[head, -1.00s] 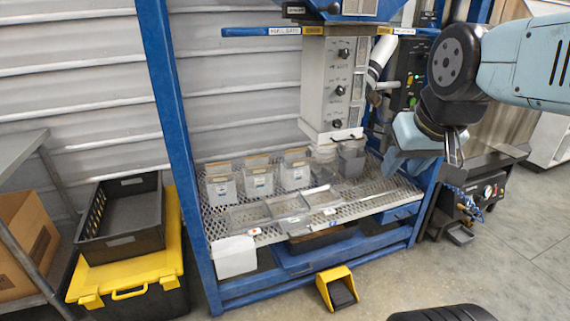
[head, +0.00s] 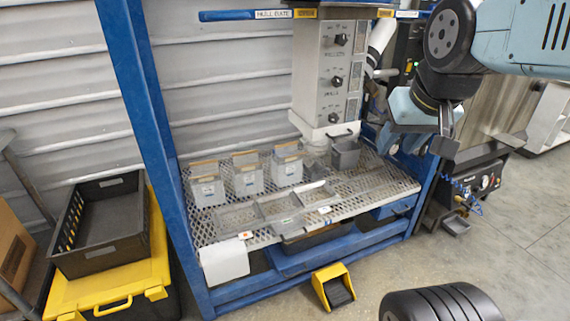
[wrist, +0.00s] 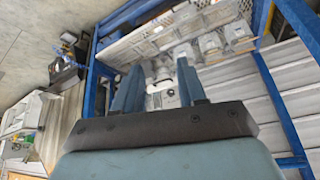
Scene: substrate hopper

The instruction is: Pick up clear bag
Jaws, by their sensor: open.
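Three pale, partly see-through bags with brown top strips and white labels stand upright in a row on the mesh shelf in the head view: a left one (head: 207,191), a middle one (head: 247,181) and a right one (head: 287,171). I cannot tell which is meant by the clear bag. My gripper (head: 416,143) is open and empty, above and to the right of the shelf, well apart from the bags. In the wrist view my gripper (wrist: 160,75) shows two blue fingers spread apart with nothing between them.
Clear shallow trays (head: 279,206) lie in front of the bags. A grey cup (head: 346,154) stands under the hopper's control box (head: 327,75). Blue posts (head: 142,130) frame the shelf. A yellow pedal (head: 333,287) and black crate (head: 98,227) stand nearby.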

